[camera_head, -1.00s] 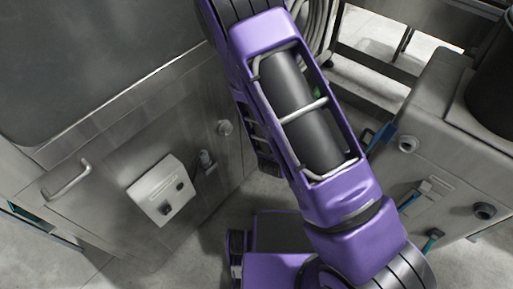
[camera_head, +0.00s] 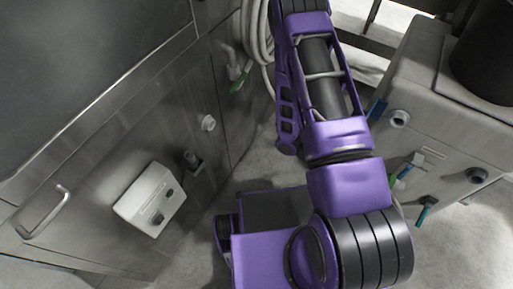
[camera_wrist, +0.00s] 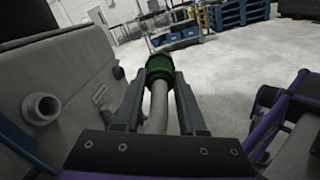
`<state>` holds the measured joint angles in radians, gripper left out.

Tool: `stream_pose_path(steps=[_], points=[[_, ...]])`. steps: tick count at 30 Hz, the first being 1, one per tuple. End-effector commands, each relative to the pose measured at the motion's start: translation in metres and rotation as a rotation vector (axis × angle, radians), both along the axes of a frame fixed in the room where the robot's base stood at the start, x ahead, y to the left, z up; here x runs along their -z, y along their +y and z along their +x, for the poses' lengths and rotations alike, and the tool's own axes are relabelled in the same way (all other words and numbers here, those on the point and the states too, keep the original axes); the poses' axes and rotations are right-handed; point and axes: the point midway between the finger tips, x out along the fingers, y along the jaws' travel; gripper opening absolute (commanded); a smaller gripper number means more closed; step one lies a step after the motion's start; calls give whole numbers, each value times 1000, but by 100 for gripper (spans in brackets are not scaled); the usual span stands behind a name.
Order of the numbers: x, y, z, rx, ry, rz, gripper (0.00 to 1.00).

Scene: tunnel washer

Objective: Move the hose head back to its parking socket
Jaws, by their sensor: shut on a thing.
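In the wrist view my gripper (camera_wrist: 160,88) is shut on the hose head (camera_wrist: 164,66), a dark green collared end on a pale grey hose or pipe. The pale shaft runs back between the two fingers toward the palm. In the head view my gripper and the hose head are out of sight beyond the upper arm. A round stub (camera_wrist: 42,108) also shows at left in the wrist view. I cannot tell which, if any, is the parking socket.
A steel machine wall with a door handle (camera_head: 42,212) and a white control box (camera_head: 150,198) stands at left. A coiled pale hose (camera_head: 258,35) hangs behind, near a green-levered fitting (camera_head: 239,80). Blue pallets (camera_wrist: 238,12) stand far off; open floor lies ahead.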

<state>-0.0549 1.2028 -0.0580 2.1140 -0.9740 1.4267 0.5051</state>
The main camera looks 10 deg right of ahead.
Motion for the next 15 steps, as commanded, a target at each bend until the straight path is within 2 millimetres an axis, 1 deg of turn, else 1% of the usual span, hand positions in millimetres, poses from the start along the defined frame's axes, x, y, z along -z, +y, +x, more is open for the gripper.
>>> stream_pose_path(steps=[1,3,5,6,7,8,9,11,12,13,14,15], points=[[15,9,-23,125,-20,-17,0],[30,29,-52,302,-54,-50,0],[43,50,-72,456,-79,-84,0],[51,66,-84,559,-93,-110,0],[56,79,-91,637,-102,-131,0],[62,92,-97,715,-110,-152,0],[68,110,-103,820,-118,-183,0],[78,139,-108,977,-125,-231,0],[84,158,-108,1082,-127,-266,0],[88,173,-106,1161,-125,-295,0],[91,188,-103,1241,-120,-322,0],[96,206,-97,1347,-114,-362,0]])
